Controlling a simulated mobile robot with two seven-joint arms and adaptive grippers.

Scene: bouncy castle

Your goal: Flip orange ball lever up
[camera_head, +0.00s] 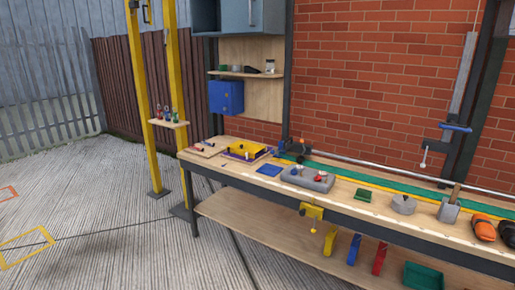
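No lever with a clearly orange ball can be made out at this size. A grey block (307,182) on the workbench carries small red and blue parts that may be levers. A blue and dark fixture (283,147) stands behind it at the back of the bench, with small orange-toned spots. A pale ball on a rod (423,162) hangs from a grey upright fixture at the right. Neither of my grippers is in view.
The long workbench (240,182) runs along the brick wall, with a lower shelf (245,212). Yellow posts (141,100) stand left. The concrete floor (110,225) in front is open.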

